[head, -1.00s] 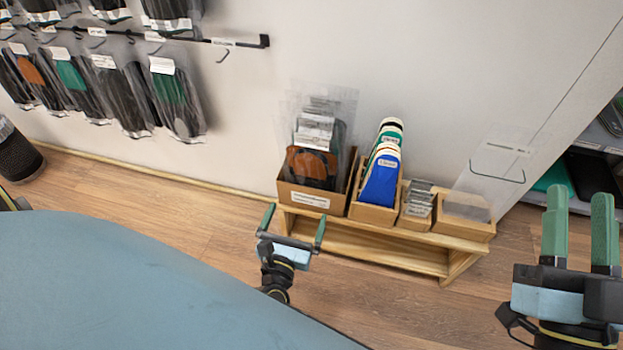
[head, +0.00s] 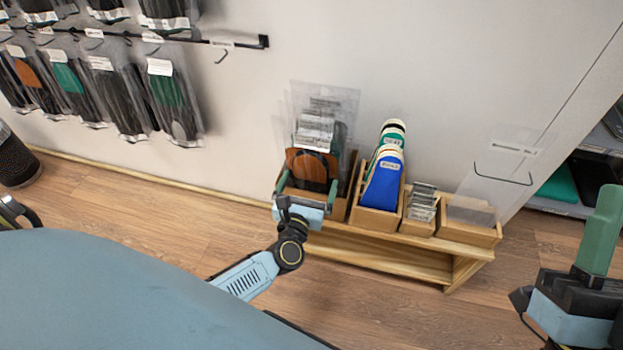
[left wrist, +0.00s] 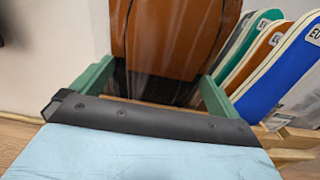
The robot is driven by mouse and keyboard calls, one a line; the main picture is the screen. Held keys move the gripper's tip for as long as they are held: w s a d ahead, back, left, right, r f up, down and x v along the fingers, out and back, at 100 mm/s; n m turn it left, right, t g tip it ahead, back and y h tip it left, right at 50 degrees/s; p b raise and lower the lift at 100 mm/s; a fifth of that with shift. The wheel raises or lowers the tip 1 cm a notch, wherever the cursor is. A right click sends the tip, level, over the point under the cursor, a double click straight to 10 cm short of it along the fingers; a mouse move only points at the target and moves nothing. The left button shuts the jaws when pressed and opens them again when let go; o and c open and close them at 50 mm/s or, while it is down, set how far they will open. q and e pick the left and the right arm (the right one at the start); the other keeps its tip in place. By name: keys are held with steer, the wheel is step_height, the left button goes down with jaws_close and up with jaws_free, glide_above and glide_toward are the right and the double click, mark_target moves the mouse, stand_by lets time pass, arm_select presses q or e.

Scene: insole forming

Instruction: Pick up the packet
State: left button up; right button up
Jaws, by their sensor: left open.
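The packets stand upright in a cardboard box at the left end of the low wooden shelf. The front packet (head: 309,164) is clear film around a brown-orange and black insole, with white labels behind it. My left gripper (head: 307,187) is open in front of it, its green fingers at either side of the packet's lower part. In the left wrist view the packet (left wrist: 170,40) rises between the two spread fingers of the left gripper (left wrist: 157,76); contact cannot be told. My right gripper (head: 600,230) is at the right edge, away from the shelf, and partly cut off.
On the wooden shelf (head: 380,262), right of the packets, are a box of blue, green and white insoles (head: 383,185), a box of small packs (head: 422,203) and a low box (head: 472,232). Hanging packets (head: 172,105) line the wall. A blue surface (head: 120,290) fills the lower left.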

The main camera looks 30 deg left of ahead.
arm_select(q)
steer(key=c, duration=1.1)
steer(key=shift+r, duration=0.15)
